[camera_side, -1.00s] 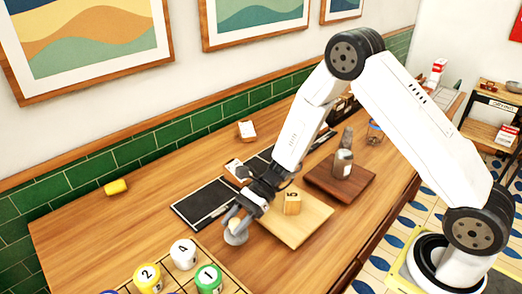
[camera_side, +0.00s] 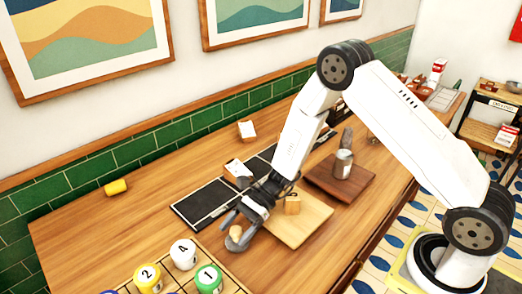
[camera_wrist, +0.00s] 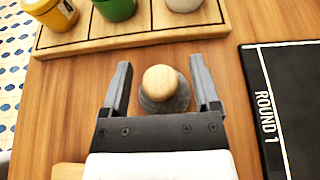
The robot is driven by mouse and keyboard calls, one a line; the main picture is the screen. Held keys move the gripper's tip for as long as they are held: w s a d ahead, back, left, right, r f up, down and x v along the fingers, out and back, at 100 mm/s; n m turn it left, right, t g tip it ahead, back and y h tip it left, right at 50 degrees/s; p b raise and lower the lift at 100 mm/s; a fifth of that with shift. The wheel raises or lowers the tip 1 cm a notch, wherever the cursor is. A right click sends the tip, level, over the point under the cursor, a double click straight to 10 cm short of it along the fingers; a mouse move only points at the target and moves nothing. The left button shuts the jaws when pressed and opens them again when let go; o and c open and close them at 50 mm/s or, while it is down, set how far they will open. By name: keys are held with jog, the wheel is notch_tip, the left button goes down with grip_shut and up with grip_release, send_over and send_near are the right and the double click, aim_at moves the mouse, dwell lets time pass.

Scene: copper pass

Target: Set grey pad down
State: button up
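The grey pad (camera_wrist: 172,104) is a round grey piece with a pale wooden knob on top. In the wrist view it is between my gripper's fingers (camera_wrist: 162,85), with gaps visible on both sides. My gripper is open around it and does not appear to hold it. In the side view my gripper (camera_side: 240,228) is low over the table, left of the light board, and the wooden knob (camera_side: 237,232) shows between its fingers. The grey part is hard to separate from the fingers there. It seems to rest on the table wood, but its underside is hidden.
A wooden rack (camera_wrist: 135,38) with numbered pots lies just beyond the fingertips. A black "ROUND 1" board (camera_wrist: 287,110) is at the right of the wrist view. A light board (camera_side: 300,222) with a wooden block and a dark board (camera_side: 325,180) with a metal can stand further right.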

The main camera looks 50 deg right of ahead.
aim_at(236, 229)
jog(key=shift+r, duration=0.15)
jog(key=v, duration=0.5)
jog(key=shift+d, duration=0.1)
notch_tip(236, 229, up, 7)
dwell(0.5)
jog(key=shift+s, duration=0.1)
dwell(0.5)
